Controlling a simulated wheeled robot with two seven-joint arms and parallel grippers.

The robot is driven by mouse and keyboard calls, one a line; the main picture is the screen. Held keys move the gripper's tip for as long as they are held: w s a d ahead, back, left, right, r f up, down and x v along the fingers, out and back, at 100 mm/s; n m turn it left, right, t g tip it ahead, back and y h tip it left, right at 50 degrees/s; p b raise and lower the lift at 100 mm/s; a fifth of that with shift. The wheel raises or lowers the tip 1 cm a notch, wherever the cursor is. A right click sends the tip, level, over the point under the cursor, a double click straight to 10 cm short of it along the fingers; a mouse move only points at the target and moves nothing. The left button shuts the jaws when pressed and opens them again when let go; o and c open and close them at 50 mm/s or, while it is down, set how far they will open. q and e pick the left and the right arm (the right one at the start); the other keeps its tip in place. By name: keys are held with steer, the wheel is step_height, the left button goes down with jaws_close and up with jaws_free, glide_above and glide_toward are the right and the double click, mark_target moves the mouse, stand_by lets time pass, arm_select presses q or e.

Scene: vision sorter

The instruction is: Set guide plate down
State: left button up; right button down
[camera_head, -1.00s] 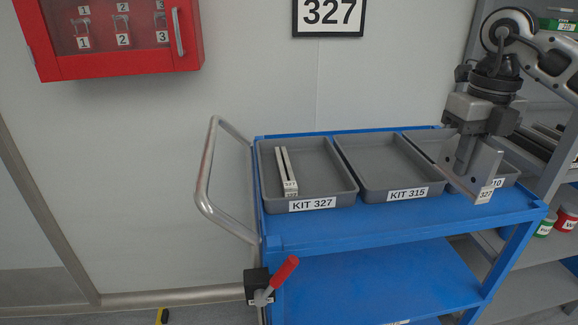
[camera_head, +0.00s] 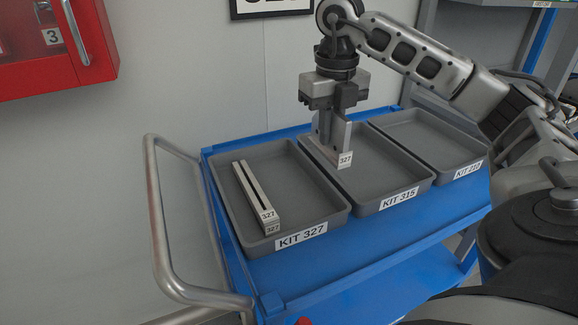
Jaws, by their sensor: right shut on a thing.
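My right gripper (camera_head: 333,140) points down over the KIT 315 tray (camera_head: 408,178), near its left side. It is shut on a guide plate (camera_head: 344,159), a thin grey piece with a white 327 label at its near end. Most of the plate is hidden by the fingers. The KIT 327 tray (camera_head: 312,228) is to the left. In it lies a long slotted light piece (camera_head: 253,190) with 327 labels at its near end, along the tray's left part. The right part of that tray is bare. My left gripper is not in view.
The trays stand on a blue cart (camera_head: 330,283). The KIT 210 tray (camera_head: 425,118) at the right looks empty. A metal push handle (camera_head: 158,225) rises at the cart's left. A red cabinet (camera_head: 50,50) hangs on the wall at upper left.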

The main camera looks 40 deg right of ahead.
steer(key=w+a+f, duration=0.1)
steer(key=f, duration=0.1)
steer(key=w+a+f, duration=0.1)
steer(key=w+f, duration=0.1)
steer(key=w+a+f, duration=0.1)
steer(key=a+f, duration=0.1)
steer(key=shift+w, duration=0.4)
steer(key=shift+w+a+f+p, duration=0.15)
steer(key=shift+f+p, duration=0.25)
steer(key=shift+f, duration=1.45)
steer(key=shift+f, duration=0.15)
steer(key=c, duration=1.5)
jaws_free()
step_height(320, 180, up, 12)
steer(key=shift+r, duration=0.2)
